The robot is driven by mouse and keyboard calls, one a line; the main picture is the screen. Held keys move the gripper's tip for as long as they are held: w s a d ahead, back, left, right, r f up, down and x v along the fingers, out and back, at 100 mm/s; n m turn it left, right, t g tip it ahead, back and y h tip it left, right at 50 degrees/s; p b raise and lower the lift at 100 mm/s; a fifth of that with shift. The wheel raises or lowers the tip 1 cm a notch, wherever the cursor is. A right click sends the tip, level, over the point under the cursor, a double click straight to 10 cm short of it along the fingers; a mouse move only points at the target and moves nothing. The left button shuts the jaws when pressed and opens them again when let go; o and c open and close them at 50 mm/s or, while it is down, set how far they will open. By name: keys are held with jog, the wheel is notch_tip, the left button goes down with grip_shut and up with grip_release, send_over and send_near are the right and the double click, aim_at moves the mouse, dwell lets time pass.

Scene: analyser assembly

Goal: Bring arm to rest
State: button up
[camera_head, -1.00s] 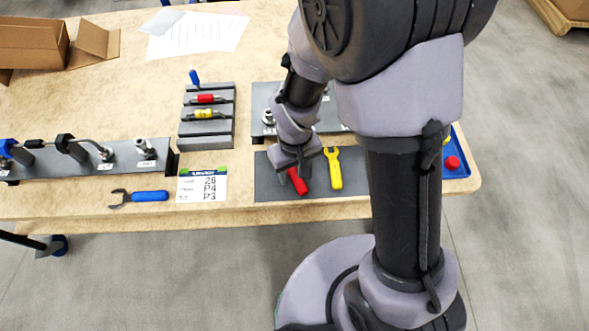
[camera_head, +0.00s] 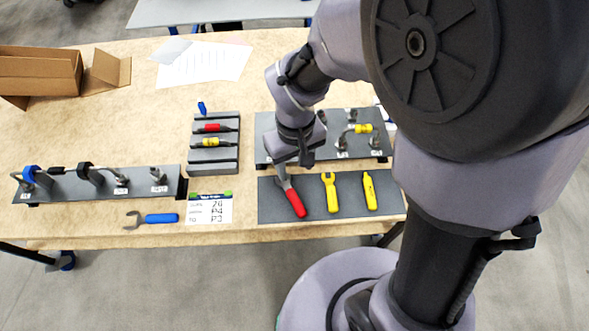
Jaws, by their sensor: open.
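My gripper (camera_head: 293,165) hangs over the tool mat, just above the head of a red-handled tool (camera_head: 294,198). My wrist and forearm hide part of the panel behind it. The red-handled tool lies on the dark mat (camera_head: 268,208). Beside it lie a yellow wrench (camera_head: 331,192) and another yellow tool (camera_head: 369,190). My gripper's fingers look apart and hold nothing that I can see.
A blue-handled wrench (camera_head: 160,218) lies at the front edge by a printed card (camera_head: 211,209). A grey rack (camera_head: 199,170) holds red and yellow parts. Fitting panels (camera_head: 70,186) (camera_head: 266,127) stand left and behind the mat. Cardboard (camera_head: 40,75) and papers (camera_head: 205,62) lie at the back.

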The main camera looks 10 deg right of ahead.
jog(key=shift+r, duration=0.3)
jog(key=s+d+r+m+t+y, duration=0.1)
jog(key=s+d+r+m+t, duration=0.1)
jog(key=r, duration=0.6)
jog(key=s+d+r+m+t+y+b, duration=0.1)
jog(key=s+d+r+m+t, duration=0.2)
jog(key=s+r+m, duration=0.3)
notch_tip(320, 180, up, 2)
jog(key=shift+s+d+r+m+t, duration=0.1)
jog(key=shift+s+d+m+t, duration=0.2)
jog(key=shift+s+d, duration=0.5)
jog(key=shift+s+a, duration=0.1)
jog(key=shift+a, duration=0.1)
